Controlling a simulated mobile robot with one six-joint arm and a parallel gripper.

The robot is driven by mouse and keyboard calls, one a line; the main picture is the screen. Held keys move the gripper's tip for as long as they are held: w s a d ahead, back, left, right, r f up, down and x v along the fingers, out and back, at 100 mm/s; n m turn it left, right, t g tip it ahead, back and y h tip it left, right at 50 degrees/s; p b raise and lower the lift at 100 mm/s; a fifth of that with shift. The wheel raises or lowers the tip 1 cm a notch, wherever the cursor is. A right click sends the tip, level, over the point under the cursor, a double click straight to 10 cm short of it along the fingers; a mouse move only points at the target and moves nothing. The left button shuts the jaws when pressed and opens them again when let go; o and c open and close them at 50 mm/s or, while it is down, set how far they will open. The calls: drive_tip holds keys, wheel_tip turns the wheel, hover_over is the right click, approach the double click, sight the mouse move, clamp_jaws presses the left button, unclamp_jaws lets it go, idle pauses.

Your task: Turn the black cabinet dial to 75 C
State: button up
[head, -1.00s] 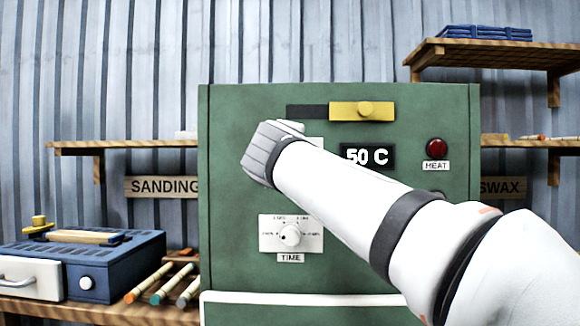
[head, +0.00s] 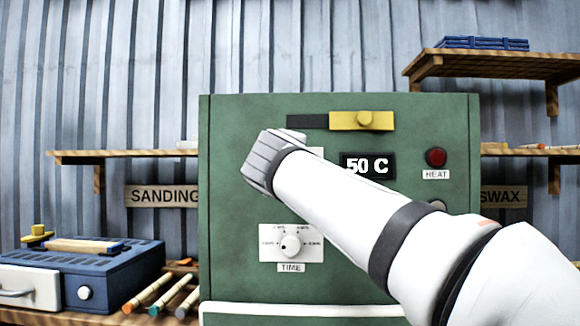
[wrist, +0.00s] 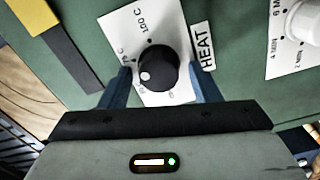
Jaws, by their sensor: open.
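The green cabinet (head: 340,230) stands in the middle of the head view, and its display (head: 367,166) reads 50 C. The black dial (wrist: 157,68) shows in the wrist view on a white scale plate labelled HEAT, with a 100 C mark near its top. A white dot on the dial faces the lower left of the picture. My gripper (wrist: 163,88) is open, with one blue finger on each side of the dial; whether they touch it I cannot tell. In the head view my arm hides the dial and the fingers.
The white TIME dial (head: 291,244) is below my wrist on the cabinet front. A yellow slider (head: 363,120) is above, and a red HEAT lamp (head: 436,157) is at right.

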drive_tip(key=s, duration=0.7)
drive_tip(key=shift+s+a, duration=0.15)
drive_tip(key=shift+s, duration=0.25)
drive_tip(key=s+d+f+m+g+h+p, duration=0.25)
drive_tip(key=d+f+m+g+p, duration=0.5)
drive_tip(key=d+f+p, duration=0.65)
drive_tip(key=s+d+f+m+g+y+p, duration=0.1)
drive_tip(key=s+f+m+g+p, duration=0.2)
drive_tip(key=s+p, duration=0.3)
drive_tip(key=s+d+f+m+g+y+p, duration=0.2)
drive_tip(key=s+f+m+g+p, duration=0.2)
drive_tip(key=s+p, duration=0.3)
drive_tip(key=s+f+g, duration=0.1)
drive_tip(key=s, duration=0.2)
drive_tip(key=shift+s+d, duration=0.15)
